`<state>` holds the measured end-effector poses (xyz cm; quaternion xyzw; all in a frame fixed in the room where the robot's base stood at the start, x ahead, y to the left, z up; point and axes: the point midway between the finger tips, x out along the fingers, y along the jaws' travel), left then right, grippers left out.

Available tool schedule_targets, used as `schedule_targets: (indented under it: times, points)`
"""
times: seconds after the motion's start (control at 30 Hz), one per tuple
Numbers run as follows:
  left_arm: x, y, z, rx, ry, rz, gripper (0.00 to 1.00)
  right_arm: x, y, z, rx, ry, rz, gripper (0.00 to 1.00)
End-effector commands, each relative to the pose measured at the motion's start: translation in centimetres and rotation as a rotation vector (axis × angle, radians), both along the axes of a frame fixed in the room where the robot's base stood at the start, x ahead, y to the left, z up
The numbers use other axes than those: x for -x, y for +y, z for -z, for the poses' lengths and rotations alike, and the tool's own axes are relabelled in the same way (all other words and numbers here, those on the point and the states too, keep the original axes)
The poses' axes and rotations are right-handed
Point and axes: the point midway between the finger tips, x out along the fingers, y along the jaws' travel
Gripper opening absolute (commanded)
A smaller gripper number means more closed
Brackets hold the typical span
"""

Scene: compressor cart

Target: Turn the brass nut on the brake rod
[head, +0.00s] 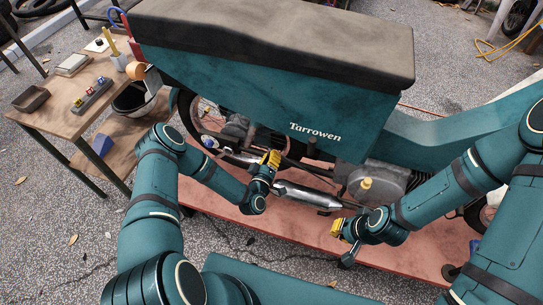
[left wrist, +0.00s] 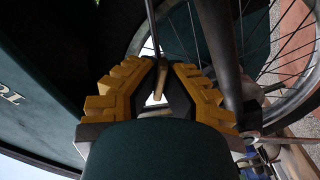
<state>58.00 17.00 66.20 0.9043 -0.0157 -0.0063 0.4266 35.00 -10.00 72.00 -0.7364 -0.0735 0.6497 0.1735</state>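My left gripper (head: 272,160) is low at the rear of the teal motorcycle, beside the wheel and above the silver exhaust. In the left wrist view its yellow-backed fingers (left wrist: 161,66) lean together, and their dark pads nearly meet at the tips. A small brass-coloured piece (left wrist: 160,80), which looks like the brass nut, shows between the pads, so the gripper appears shut on it. A thin rod (left wrist: 153,30) runs on beyond the tips. The nut is hidden in the head view. My right gripper (head: 338,228) is in front of the engine; its finger opening is unclear.
The motorcycle (head: 315,130), with a dark padded top, stands on a reddish platform (head: 215,201). A silver exhaust (head: 308,195) lies close below the left gripper. Wheel spokes (left wrist: 285,40) are near its fingers. A wooden workbench (head: 62,118) with trays stands at left.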

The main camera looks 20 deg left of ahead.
Motion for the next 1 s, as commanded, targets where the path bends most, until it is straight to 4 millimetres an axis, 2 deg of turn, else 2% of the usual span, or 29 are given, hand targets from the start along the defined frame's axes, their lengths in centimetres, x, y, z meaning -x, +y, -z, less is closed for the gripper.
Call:
schedule_targets:
  times: [0.57,0.6,0.67,1.0]
  points:
    - [-0.12,-0.35,-0.1,-0.03,-0.003,0.007,0.0,0.01,0.0,-0.02,0.0,0.0,0.0,0.0]
    - [-0.11,-0.34,-0.1,-0.03,-0.003,0.007,0.18,0.01,0.0,-0.02,0.0,0.0,0.0,0.0]
    - [-0.1,-0.32,-0.07,-0.03,-0.002,0.006,0.37,0.01,0.0,-0.02,0.0,0.0,0.0,0.0]
    - [0.18,-0.09,0.03,-0.031,-0.001,0.002,0.37,-0.01,0.01,-0.04,0.0,0.0,0.0,0.0]
